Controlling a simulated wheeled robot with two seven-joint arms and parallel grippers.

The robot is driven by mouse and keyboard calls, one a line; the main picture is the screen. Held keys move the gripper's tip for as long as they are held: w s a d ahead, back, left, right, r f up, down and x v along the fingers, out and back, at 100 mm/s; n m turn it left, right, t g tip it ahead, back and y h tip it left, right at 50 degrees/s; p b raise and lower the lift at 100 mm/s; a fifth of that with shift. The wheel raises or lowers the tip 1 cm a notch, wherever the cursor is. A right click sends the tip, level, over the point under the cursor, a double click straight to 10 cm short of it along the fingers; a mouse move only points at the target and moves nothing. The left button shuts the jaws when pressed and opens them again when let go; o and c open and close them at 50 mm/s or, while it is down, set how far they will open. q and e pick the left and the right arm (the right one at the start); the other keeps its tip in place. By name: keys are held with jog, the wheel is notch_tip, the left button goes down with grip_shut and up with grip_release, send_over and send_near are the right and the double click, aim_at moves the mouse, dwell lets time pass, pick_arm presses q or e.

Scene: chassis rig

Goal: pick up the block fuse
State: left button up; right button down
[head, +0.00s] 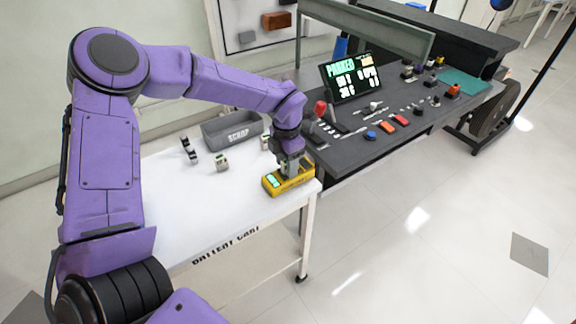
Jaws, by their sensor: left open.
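My left gripper (292,174) points down over the right end of the white cart, directly at a yellow device (283,188) with a lit green display. It is open; whether anything sits between its fingers on the device is too small to tell. A small pale block with a dark top (221,163) stands on the cart to the left, apart from the gripper. Another small pale piece (265,143) stands just behind the gripper. I cannot tell for sure which piece is the block fuse. My right gripper is out of view.
The white cart top (200,215) is clear at the front. Small dark-and-white pieces (189,150) stand at its left. A grey SCRAP bin (232,130) is at the back. The dark bench (400,145) on the right holds a PARKED screen (351,77) and several small parts.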

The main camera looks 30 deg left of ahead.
pick_arm(q)
grip_shut()
jog(key=shift+r, duration=0.1)
